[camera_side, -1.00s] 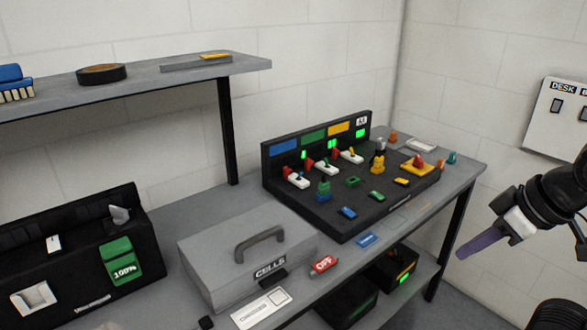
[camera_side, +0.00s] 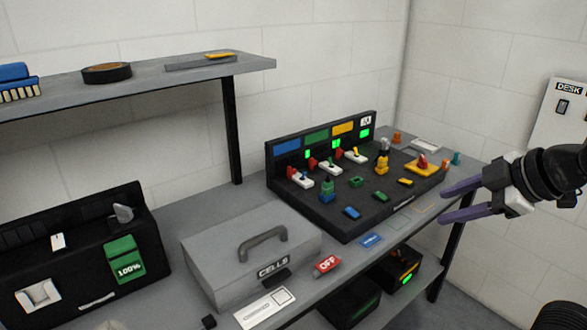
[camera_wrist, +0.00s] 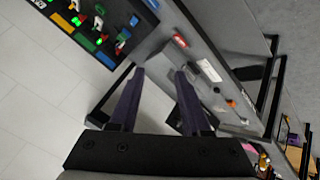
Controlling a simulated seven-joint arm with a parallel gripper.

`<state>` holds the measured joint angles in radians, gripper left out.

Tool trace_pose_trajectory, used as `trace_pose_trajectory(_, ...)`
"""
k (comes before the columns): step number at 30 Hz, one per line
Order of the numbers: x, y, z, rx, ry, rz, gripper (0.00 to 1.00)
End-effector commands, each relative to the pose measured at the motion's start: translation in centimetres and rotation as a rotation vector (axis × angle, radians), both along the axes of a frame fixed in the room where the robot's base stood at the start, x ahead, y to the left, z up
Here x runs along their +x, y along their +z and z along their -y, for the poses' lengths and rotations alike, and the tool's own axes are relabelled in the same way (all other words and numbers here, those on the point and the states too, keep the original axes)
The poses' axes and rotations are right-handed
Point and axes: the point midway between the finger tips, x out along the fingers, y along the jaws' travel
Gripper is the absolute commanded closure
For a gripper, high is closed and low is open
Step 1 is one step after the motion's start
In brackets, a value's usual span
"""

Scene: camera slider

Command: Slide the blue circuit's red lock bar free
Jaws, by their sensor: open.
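The black switch board (camera_side: 345,226) stands on the bench, with blue, green and yellow labels along its back panel. The blue label (camera_side: 287,148) is at the left end. Below it is a white switch (camera_side: 302,181) with a small red lock bar (camera_side: 291,172) beside its left end; their exact contact is too small to tell. In the wrist view the board's coloured labels, including the blue one (camera_wrist: 103,60), show at the upper left. My gripper (camera_side: 442,207) is open and empty, right of the board and apart from it. Its purple fingers also show in the wrist view (camera_wrist: 159,72).
A grey CELLS box (camera_side: 220,262) stands left of the board. A red OFF tag (camera_side: 327,264) and a blue tag (camera_side: 371,240) lie along the bench's front edge. Coloured pieces, including a tall yellow one (camera_side: 381,166), stand on the board. A shelf (camera_side: 150,83) overhangs the left.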

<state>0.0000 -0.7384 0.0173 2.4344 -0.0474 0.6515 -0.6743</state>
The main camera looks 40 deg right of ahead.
Motion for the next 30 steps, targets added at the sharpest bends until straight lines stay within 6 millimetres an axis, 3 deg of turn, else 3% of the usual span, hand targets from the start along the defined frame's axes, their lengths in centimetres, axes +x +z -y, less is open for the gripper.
trace_pose_trajectory(9, 10.4, 6.9, 1.0, -0.677, 0.477, 0.231, 0.53)
trace_pose_trajectory(15, 18.1, 9.4, 1.7, -1.158, 0.725, 0.300, 0.53)
trace_pose_trajectory(18, 22.4, 9.6, 2.1, -1.406, 0.841, 0.311, 0.53)
trace_pose_trajectory(23, 29.7, 7.7, 3.0, -1.801, 1.017, 0.297, 0.53)
trace_pose_trajectory(26, 34.2, 4.6, 3.8, -2.013, 1.118, 0.273, 0.53)
trace_pose_trajectory(30, 38.6, -1.9, 5.3, -2.149, 1.228, 0.239, 0.53)
